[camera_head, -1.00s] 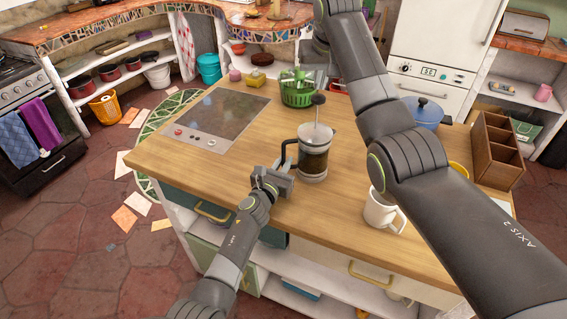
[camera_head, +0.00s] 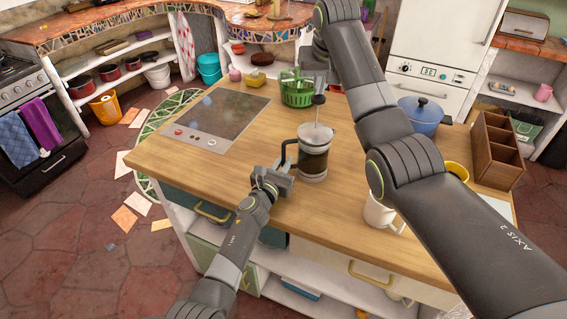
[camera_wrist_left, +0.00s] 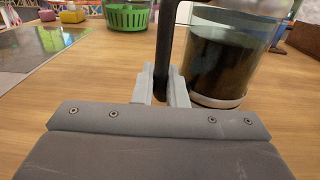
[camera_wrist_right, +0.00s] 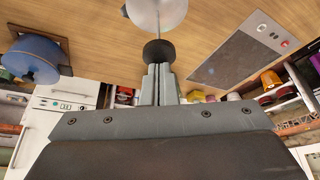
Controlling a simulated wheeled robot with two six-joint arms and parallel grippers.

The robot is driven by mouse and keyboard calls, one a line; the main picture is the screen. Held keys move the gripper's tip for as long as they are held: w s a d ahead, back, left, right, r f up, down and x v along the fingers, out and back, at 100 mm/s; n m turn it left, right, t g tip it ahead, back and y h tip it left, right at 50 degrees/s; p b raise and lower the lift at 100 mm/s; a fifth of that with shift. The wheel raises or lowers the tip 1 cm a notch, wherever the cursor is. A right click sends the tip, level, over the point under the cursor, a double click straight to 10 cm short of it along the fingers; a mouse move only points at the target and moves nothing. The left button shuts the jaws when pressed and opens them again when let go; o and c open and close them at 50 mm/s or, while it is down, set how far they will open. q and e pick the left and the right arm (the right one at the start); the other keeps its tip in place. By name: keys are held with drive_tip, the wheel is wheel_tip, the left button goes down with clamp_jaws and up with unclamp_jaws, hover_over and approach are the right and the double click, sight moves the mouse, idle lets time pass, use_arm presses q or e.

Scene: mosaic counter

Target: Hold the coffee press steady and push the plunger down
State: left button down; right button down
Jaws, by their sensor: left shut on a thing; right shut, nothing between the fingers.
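The coffee press (camera_head: 313,160) stands upright on the wooden counter, a glass jug with dark contents. Its plunger is up, with bare rod showing between the lid and the black knob (camera_head: 319,99). My left gripper (camera_head: 284,172) is shut on the press handle (camera_wrist_left: 163,60), beside the jug. My right gripper (camera_wrist_right: 160,84) is shut and empty. In the right wrist view its fingertips are close to the knob (camera_wrist_right: 158,50), with the round lid (camera_wrist_right: 157,14) beyond. I cannot tell whether they touch the knob. In the head view the right gripper is partly hidden.
A green basket (camera_head: 298,92) stands behind the press, and a cooktop (camera_head: 215,120) lies to the left. A white mug (camera_head: 381,214), a blue pot (camera_head: 421,115) and a wooden organizer (camera_head: 494,150) are to the right. The counter in front of the press is mostly clear.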

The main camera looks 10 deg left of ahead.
sight(320, 98)
drive_tip(key=shift+f, duration=3.7)
drive_tip(key=shift+r, duration=3.1)
use_arm(q)
drive_tip(key=c, duration=1.4)
unclamp_jaws()
drive_tip(key=shift+s, duration=0.1)
